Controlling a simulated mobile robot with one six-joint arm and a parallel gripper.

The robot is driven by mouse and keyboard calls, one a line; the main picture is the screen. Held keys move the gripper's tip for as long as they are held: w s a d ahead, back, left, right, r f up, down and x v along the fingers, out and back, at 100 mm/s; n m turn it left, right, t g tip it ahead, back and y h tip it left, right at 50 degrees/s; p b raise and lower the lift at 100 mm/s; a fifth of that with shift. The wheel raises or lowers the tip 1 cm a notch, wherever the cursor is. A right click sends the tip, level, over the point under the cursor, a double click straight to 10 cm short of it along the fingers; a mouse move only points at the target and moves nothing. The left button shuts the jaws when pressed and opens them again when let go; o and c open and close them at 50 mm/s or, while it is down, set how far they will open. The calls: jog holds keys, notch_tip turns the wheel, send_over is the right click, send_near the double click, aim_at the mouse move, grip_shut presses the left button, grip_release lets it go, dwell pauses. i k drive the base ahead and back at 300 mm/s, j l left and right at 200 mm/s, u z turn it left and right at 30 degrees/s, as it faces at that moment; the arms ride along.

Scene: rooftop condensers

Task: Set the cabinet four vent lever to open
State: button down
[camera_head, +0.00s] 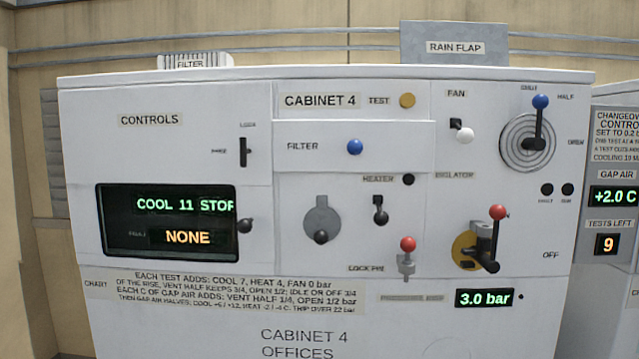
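Cabinet 4 (180,330) is a white cabinet that fills most of the head view, labelled "CABINET 4 OFFICES". At its upper right is a lever with a blue ball knob (540,101) and a dark arm over a round ringed vent plate (527,143). The lever stands nearly upright. Its knob is just below a small label too blurred to read surely. The "HALF" label (566,97) is up and right of it, and a label that seems to read "OPEN" (575,142) is at the plate's right. My gripper is not in view.
A red-knobbed isolator handle (498,212) juts out below the vent lever. The fan switch (465,135) is to its left, and a red lock pin knob (407,244) is lower left. The display (170,222) reads "COOL 11 STOP" and "NONE"; the gauge (484,298) reads 3.0 bar.

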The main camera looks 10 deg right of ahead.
aim_at(540, 102)
jog(key=z, duration=1.35)
